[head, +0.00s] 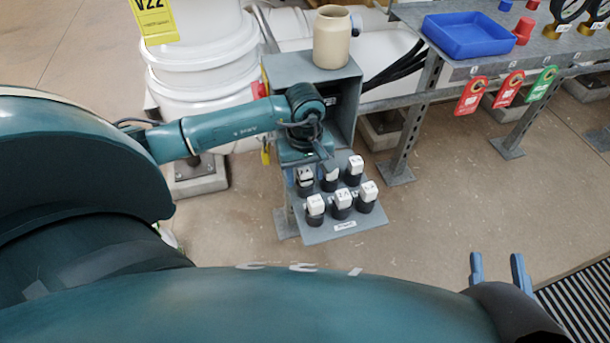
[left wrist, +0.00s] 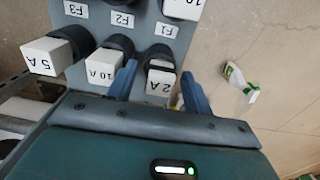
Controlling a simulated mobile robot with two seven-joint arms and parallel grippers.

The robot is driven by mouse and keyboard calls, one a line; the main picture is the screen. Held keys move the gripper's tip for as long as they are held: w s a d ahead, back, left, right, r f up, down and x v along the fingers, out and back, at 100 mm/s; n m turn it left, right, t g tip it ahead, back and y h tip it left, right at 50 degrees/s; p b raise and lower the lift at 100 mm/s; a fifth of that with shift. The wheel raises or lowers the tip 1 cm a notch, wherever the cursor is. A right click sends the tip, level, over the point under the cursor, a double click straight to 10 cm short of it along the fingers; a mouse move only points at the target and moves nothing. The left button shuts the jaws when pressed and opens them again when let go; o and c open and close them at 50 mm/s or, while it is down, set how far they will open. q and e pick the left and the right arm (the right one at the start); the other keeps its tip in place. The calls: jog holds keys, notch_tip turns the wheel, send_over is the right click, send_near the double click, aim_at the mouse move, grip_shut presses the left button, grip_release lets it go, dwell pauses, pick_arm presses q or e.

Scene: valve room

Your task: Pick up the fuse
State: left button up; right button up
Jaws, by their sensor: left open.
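Several white-capped fuses in black holders stand in two rows on a grey panel (head: 345,228) in the head view. In the left wrist view the near ones are marked 5 A (left wrist: 48,55), 10 A (left wrist: 105,66) and 2 A (left wrist: 160,82). My left gripper (left wrist: 159,74) is open, with its blue fingers on either side of the 2 A fuse. I cannot tell whether they touch it. In the head view my left gripper (head: 318,160) is over the back row and hides part of it. My right gripper (head: 497,272) is open and empty at lower right, away from the panel.
A grey box (head: 310,67) bearing a beige jar (head: 331,38) stands behind the panel. A metal bench (head: 430,75) with a blue tray (head: 470,35) and hanging tags is at right. White barrels (head: 200,60) are behind the left arm. Floor right of the panel is clear.

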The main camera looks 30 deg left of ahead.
pick_arm(q)
jog(key=shift+c, duration=0.5)
jog(key=c, duration=1)
jog(key=shift+o, duration=0.2)
jog(key=shift+r, duration=0.1)
jog(key=shift+r, duration=0.35)
notch_tip(320, 180, up, 5)
jog(key=shift+f+p, duration=0.1)
jog(key=shift+p, duration=0.9)
notch_tip(320, 180, up, 4)
jog(key=shift+f+p, duration=0.1)
jog(key=shift+p, duration=0.35)
jog(key=shift+r, duration=0.3)
pick_arm(e)
jog(key=shift+d+f+g+h, duration=0.2)
jog(key=shift+d+g+h, duration=0.2)
jog(key=shift+d+h, duration=0.1)
